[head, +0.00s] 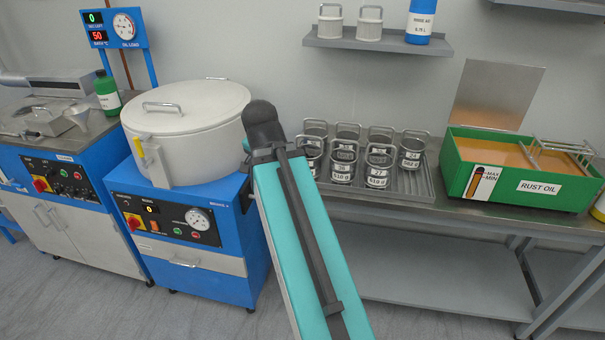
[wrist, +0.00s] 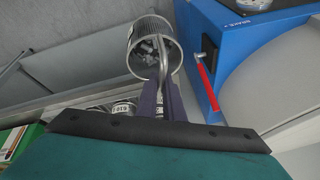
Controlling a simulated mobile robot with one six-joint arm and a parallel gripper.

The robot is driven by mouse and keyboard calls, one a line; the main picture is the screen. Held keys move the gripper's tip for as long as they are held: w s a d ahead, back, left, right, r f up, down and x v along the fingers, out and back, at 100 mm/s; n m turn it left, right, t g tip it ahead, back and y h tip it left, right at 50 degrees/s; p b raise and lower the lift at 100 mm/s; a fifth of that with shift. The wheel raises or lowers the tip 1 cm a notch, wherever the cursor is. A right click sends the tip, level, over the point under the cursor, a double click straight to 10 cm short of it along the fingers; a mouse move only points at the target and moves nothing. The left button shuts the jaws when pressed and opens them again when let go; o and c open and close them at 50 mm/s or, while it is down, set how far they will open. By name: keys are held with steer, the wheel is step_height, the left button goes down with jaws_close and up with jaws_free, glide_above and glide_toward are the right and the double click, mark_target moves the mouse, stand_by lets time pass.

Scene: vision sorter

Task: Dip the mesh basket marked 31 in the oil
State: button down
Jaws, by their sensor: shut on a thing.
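In the wrist view my gripper (wrist: 160,100) is shut on the metal handle of a mesh basket (wrist: 151,33). The held basket has dark metal parts inside, and its number mark is not visible. In the head view my arm hides the gripper and the held basket. The green oil tank (head: 534,197), labelled RUST OIL, stands at the right of the bench with orange-brown oil (head: 490,149) in it. A MAX/MIN gauge is on its front. Its green edge also shows at the lower left of the wrist view (wrist: 12,145).
Several other labelled baskets (head: 376,178) stand on a grey tray (head: 410,186) left of the tank. A metal rack (head: 560,147) sits over the tank's right side. A blue machine with a round white lid (head: 190,103) stands at left. A shelf (head: 375,44) hangs above the bench.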

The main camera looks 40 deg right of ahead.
steer(key=w+a+n+y, duration=0.3)
steer(key=a+n, duration=0.4)
steer(key=a, duration=0.4)
steer(key=w+a+n+t+y, duration=0.1)
steer(key=w+a+n+y, duration=0.1)
steer(key=w+a+n, duration=0.4)
steer(key=shift+a+f+n+y, duration=0.35)
steer(key=shift+a+n, duration=0.65)
steer(key=shift+a, duration=1.85)
steer(key=shift+a, duration=0.1)
